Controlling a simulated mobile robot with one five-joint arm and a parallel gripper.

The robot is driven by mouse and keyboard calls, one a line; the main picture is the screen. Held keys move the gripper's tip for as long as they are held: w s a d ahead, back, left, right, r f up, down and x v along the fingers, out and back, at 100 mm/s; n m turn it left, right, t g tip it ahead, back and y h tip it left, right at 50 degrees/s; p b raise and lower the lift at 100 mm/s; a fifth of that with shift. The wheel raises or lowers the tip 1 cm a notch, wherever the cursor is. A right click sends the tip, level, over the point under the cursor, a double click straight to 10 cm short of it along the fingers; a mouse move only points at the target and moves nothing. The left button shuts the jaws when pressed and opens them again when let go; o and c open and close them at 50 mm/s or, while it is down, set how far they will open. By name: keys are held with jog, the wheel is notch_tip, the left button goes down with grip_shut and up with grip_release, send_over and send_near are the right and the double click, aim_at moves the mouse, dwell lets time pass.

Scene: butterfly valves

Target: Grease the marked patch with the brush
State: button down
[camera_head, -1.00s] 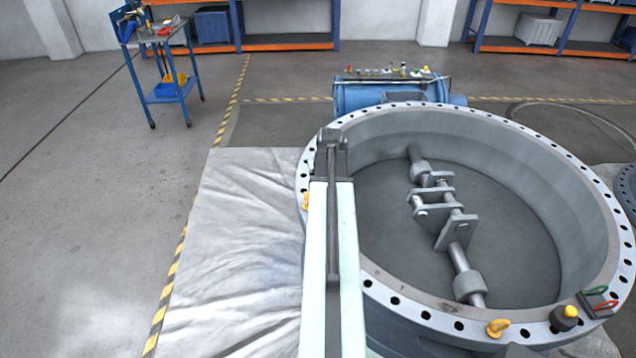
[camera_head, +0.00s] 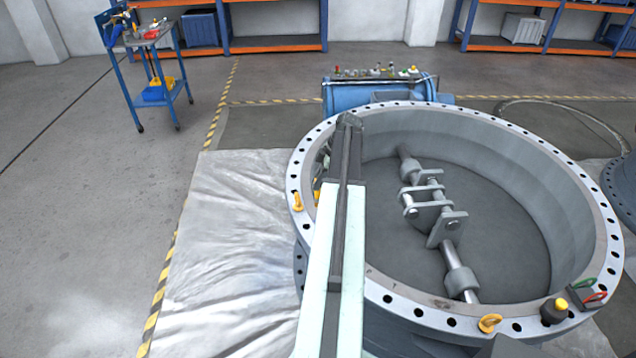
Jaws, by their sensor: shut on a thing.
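The large grey flanged valve ring (camera_head: 590,205) lies open side up, with a shaft and linkage (camera_head: 440,215) across its inside. My arm reaches over the left part of its rim. My gripper (camera_head: 323,165) is mostly hidden behind my arm's end; only small dark parts show at the arm's left edge, by the ring's inner left wall. It is shut. A small orange piece (camera_head: 317,196) beside the arm looks like part of the brush; the bristles are hidden. I cannot make out the marked patch. A brownish stain (camera_head: 443,303) shows on the near rim.
Yellow eye bolts stand on the rim at left (camera_head: 298,201) and front (camera_head: 489,323). A yellow-topped knob (camera_head: 556,308) and red and green loops (camera_head: 590,292) are at the right front. A blue actuator (camera_head: 375,92) is behind. A tool cart (camera_head: 152,75) stands far left; floor there is clear.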

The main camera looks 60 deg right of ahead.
aim_at(318, 197)
jog(key=shift+f+b, duration=4.1)
jog(key=shift+r, duration=0.1)
jog(key=shift+s+a, duration=2.55)
jog(key=shift+s, duration=1.85)
jog(key=shift+w+d, duration=0.85)
jog(key=shift+w, duration=0.6)
jog(key=shift+w+d, duration=0.9)
jog(key=shift+w, duration=0.6)
jog(key=shift+w+d, duration=0.85)
jog(key=shift+w, duration=0.6)
jog(key=shift+r, duration=0.1)
